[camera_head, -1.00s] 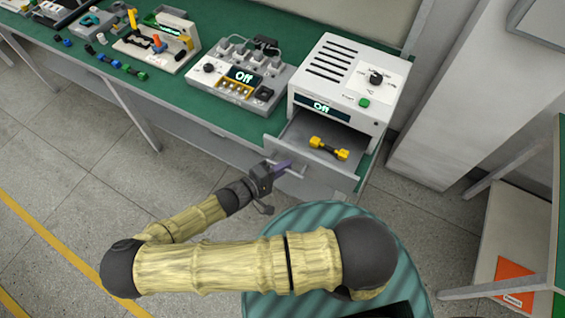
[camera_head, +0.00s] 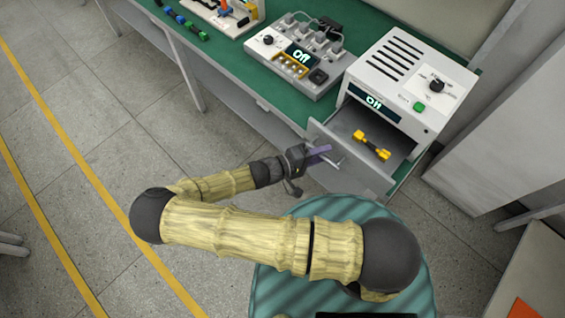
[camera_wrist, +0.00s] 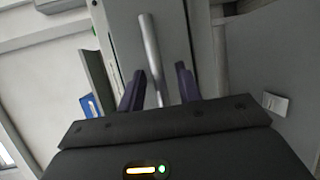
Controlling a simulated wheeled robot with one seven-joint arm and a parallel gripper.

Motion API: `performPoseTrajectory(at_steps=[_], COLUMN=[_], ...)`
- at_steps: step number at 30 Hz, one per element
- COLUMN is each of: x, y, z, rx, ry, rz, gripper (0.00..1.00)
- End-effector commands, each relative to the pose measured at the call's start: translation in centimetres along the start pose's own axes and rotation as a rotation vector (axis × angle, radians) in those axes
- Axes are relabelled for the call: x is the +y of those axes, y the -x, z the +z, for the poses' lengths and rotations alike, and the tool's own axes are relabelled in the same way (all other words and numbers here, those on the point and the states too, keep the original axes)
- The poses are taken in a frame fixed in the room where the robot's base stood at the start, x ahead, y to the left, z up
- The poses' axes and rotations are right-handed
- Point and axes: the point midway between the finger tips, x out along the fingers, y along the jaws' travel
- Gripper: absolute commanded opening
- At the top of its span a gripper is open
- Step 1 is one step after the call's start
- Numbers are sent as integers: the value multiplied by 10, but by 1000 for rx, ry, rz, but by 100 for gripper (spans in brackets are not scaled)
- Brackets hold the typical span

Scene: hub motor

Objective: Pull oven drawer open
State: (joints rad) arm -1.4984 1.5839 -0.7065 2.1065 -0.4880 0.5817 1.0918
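The oven (camera_head: 410,85) is a white box with a dark "Off" display at the right end of the green bench. Its drawer (camera_head: 350,160) stands pulled out at the bottom front, with a yellow and black dumbbell-shaped part (camera_head: 371,146) lying inside. My gripper (camera_head: 325,152) is at the drawer front, by its bar handle (camera_head: 333,158). In the wrist view the silver handle (camera_wrist: 150,50) runs between the two purple fingers of my gripper (camera_wrist: 160,88). The fingers are apart, with a gap visible to the right of the bar. Contact with the left finger cannot be told.
A white control box (camera_head: 296,55) with an "Off" display stands left of the oven on the green bench (camera_head: 230,85). A grey cabinet or panel (camera_head: 500,130) stands right of the oven. The floor (camera_head: 90,150) left of my arm is clear.

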Motion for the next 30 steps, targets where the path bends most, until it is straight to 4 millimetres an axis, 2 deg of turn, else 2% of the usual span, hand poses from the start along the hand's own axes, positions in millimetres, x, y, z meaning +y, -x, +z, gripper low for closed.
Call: performPoseTrajectory(at_steps=[8,24,30], x=[-3,-3,-2], y=[40,147,169], z=[-1,0,0], rx=[5,4,1], ry=[-2,0,0], rz=[-4,-5,-2], gripper=[34,34,34])
